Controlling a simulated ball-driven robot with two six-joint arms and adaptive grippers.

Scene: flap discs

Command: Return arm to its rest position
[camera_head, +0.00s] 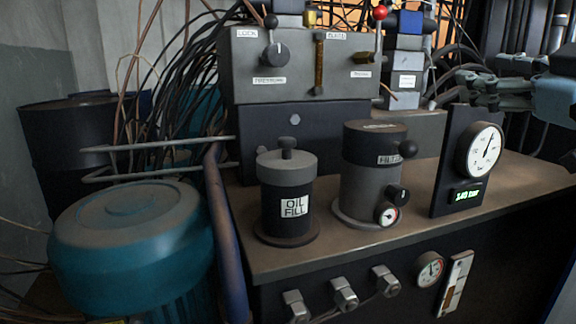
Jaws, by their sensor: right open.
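My right gripper (470,86) comes in from the right edge at the upper right. Its blue-grey fingers point left, are open and hold nothing that I can see. It shows above and behind the top of the dark gauge panel (447,150), apart from the red-knobbed lever (380,14). Part of my right arm shows behind it at the right edge. My left gripper is not in view.
An oil fill canister (268,205), a filter housing (365,190) and a round pressure gauge (483,150) stand on the brown bench (345,245). A grey control box (290,68) stands behind. A teal motor (130,235) and many loose cables (180,75) are at the left.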

